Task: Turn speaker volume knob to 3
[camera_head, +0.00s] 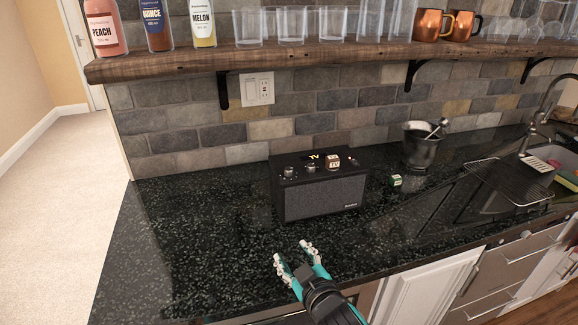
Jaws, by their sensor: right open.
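A black box speaker (322,197) with a grey grille front stands on the dark speckled counter. On its top are a silver knob (288,171) at the left and another knob (311,167) in the middle. No volume number can be read. A small cube marked "TV" (333,162) sits on the top, at the right. My right gripper (292,250) is open and empty over the counter in front of the speaker, apart from it. My left gripper is not in view.
A small green and white cube (396,181) lies right of the speaker, near a dark bucket (421,146). A wire rack (508,178) and sink lie further right. A wooden shelf (300,58) with bottles and glasses overhangs the back. The counter left of the speaker is clear.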

